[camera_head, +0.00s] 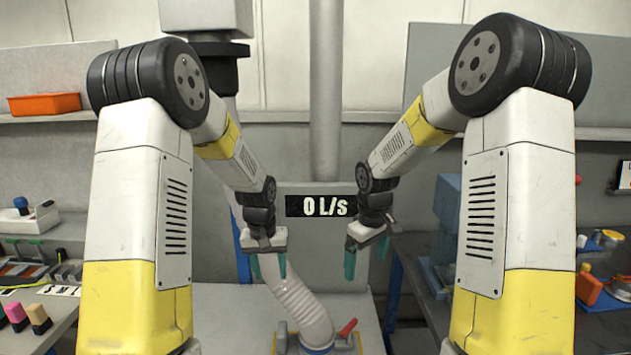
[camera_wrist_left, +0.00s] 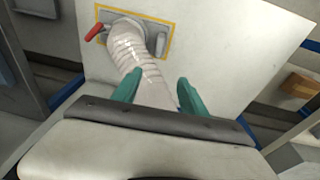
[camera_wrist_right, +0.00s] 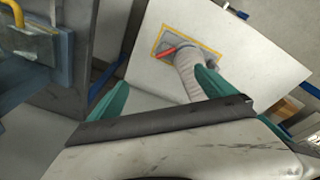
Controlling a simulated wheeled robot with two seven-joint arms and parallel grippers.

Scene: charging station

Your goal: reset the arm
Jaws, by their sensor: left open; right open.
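My left gripper (camera_head: 268,266) hangs left of centre in the head view, pointing down beside the upper part of a white ribbed hose. Its two teal fingers are apart with nothing gripped, and they also show in the left wrist view (camera_wrist_left: 158,92). My right gripper (camera_head: 366,255) hangs right of centre, pointing down in front of the grey wall. Its teal fingers are apart and empty in the right wrist view (camera_wrist_right: 160,92). Both of my arms are bent at the elbow, with the forearms reaching inward.
The hose (camera_head: 300,300) joins a yellow-framed port with a red lever (camera_head: 347,328) on a white panel. A display (camera_head: 320,206) reads 0 L/s. An orange tray (camera_head: 45,104) sits on the left shelf. Cluttered benches flank both sides, with a blue machine (camera_head: 447,212) at right.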

